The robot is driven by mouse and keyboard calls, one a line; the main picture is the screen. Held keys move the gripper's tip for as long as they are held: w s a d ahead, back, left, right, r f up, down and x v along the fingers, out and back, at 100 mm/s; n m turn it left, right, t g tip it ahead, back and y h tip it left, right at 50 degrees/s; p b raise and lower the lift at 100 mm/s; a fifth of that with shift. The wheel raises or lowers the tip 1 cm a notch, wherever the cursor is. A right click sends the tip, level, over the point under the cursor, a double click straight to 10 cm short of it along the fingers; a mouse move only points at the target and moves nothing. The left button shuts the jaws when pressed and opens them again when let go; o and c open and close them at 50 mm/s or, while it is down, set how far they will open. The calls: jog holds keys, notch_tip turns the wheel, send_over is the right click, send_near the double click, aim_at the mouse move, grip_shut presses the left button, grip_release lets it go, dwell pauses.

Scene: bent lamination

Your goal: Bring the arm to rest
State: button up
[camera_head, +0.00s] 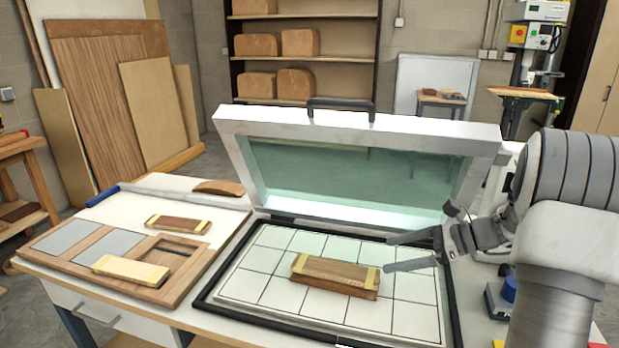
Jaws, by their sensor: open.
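My gripper (411,252) is open and empty. Its two fingers point left, over the right side of the press bed (262,284), which has a white gridded surface and a black frame. A wooden block with light ends (335,272) lies on the middle of the bed, left of my fingertips and apart from them. The press lid (350,170), a white frame with a greenish clear pane and a black handle, stands raised behind the bed. My arm comes in from the right edge and hides part of the table there.
Left of the press, a wooden board with grey panels (70,237) holds a pale block (131,270). A brown block with light ends (178,224) lies behind it. A curved wooden piece (218,188) is farther back. A blue-topped item (508,290) stands near my arm.

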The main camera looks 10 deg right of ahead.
jog(key=s+a+r+n+g+h+p, duration=0.4)
jog(key=s+a+r+n+h, duration=0.1)
jog(key=s+a+r+n, duration=0.6)
jog(key=s+a+r+n+t+h+p, duration=0.1)
jog(key=s+r+n+t+h+p, duration=0.3)
jog(key=s+n, duration=0.7)
jog(key=s+r+h, duration=0.2)
jog(key=s+r, duration=0.1)
jog(key=shift+n+p, duration=0.3)
jog(key=shift+p, duration=0.05)
jog(key=shift+r, duration=0.1)
